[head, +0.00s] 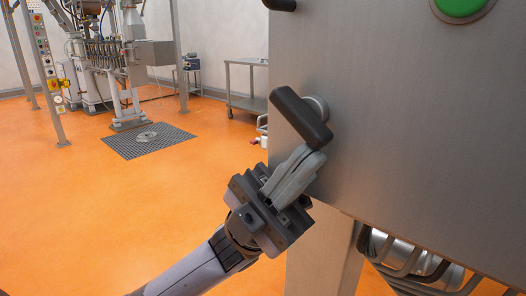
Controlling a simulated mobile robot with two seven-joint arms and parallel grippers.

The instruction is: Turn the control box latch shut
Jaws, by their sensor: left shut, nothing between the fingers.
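The control box (430,150) is a large grey metal cabinet that fills the right side of the head view. Its latch (300,117) is a dark bar handle on a round silver hub near the box's left edge. The bar is tilted, running from upper left to lower right. My left gripper (307,160) is shut and empty, its grey fingertips just below the lower end of the latch. I cannot tell whether the fingertips touch it. My right gripper is not in view.
A green button (460,6) sits at the top right of the box. A second dark handle (281,4) shows at the top edge. Pipes (410,262) run under the box. Orange floor (120,210) lies open to the left, with machinery (105,55) and a metal table (245,85) behind.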

